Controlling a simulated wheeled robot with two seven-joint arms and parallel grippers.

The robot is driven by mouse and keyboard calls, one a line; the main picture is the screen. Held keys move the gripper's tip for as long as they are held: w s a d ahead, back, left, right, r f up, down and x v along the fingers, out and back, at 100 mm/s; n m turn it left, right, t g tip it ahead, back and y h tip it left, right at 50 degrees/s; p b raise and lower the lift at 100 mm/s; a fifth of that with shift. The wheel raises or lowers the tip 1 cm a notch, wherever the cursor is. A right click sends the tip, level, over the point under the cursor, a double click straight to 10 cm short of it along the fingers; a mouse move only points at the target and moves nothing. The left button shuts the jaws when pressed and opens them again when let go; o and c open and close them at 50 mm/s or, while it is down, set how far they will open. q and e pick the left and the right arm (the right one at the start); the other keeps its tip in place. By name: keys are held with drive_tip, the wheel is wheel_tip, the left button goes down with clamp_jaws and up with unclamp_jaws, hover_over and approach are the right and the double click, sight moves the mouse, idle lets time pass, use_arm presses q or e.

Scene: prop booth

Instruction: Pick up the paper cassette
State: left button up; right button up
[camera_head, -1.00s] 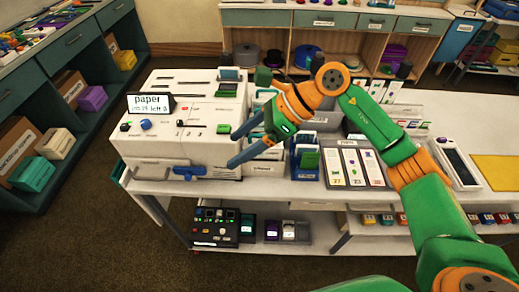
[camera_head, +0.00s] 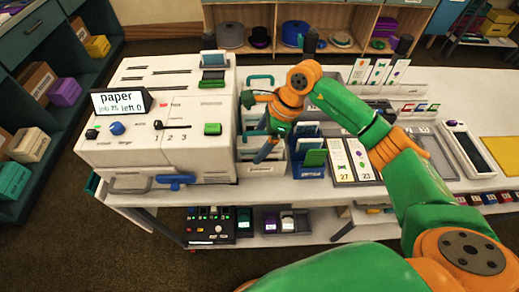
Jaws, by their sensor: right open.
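A white and grey bin with a printed label (camera_head: 262,168) stands against the right side of the printing machine, with teal handles above it. It may be the paper cassette, but its label is too small to read. My left gripper is not in view.
A blue holder with green cards (camera_head: 311,165) stands just right of the bin. Card trays (camera_head: 350,160) lie further right, and a yellow mat (camera_head: 503,153) lies at the table's far right. A blue lever (camera_head: 176,181) sticks out at the machine's front.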

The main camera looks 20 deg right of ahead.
drive_tip(key=shift+s+r, duration=0.1)
drive_tip(key=shift+s, duration=0.1)
drive_tip(key=c, duration=0.9)
clamp_jaws()
drive_tip(key=shift+w, duration=0.1)
drive_tip(key=shift+r, duration=0.1)
drive_tip(key=shift+w+r, duration=0.1)
drive_tip(key=shift+r, duration=0.2)
wheel_tip(320, 180, up, 14)
drive_tip(key=shift+f+b, duration=0.25)
drive_tip(key=shift+b, duration=0.9)
wheel_tip(320, 180, up, 14)
drive_tip(key=p, duration=0.4)
drive_tip(key=shift+f, duration=0.15)
